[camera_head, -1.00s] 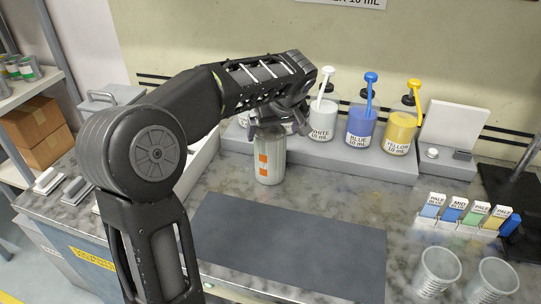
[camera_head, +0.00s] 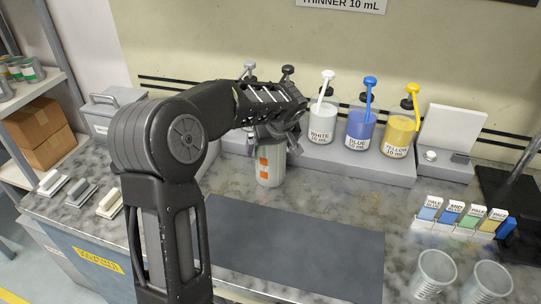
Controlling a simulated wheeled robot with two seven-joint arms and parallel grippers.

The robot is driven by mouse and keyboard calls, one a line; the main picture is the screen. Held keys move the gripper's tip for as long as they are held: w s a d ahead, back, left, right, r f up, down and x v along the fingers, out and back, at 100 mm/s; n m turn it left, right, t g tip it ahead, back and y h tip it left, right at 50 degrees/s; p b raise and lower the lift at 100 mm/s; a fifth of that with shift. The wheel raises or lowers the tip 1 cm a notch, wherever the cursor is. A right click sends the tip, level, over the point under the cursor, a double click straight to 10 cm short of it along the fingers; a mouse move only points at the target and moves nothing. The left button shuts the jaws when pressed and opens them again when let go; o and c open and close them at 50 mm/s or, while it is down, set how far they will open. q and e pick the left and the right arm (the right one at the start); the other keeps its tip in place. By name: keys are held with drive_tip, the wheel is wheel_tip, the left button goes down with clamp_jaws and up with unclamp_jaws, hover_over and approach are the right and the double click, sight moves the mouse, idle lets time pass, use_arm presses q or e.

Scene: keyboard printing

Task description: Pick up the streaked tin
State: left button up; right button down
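The streaked tin (camera_head: 270,170) is a pale grey-green can with orange label patches. It stands upright on the marbled counter, behind the dark mat. My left gripper (camera_head: 272,136) is over the top of the tin from above and hides its rim. The fingers are dark and overlap the tin's upper edge, so I cannot tell whether they are shut on it. My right gripper is not in view.
White (camera_head: 322,122), blue (camera_head: 361,127) and yellow (camera_head: 400,132) pump bottles stand on a grey ledge close right of my gripper. The dark mat (camera_head: 300,250) is bare. Two clear cups (camera_head: 434,272) and colour cards (camera_head: 452,213) are at right.

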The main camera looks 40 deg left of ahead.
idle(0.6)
use_arm(q)
drive_tip(key=shift+r, duration=0.1)
drive_tip(key=c, duration=2)
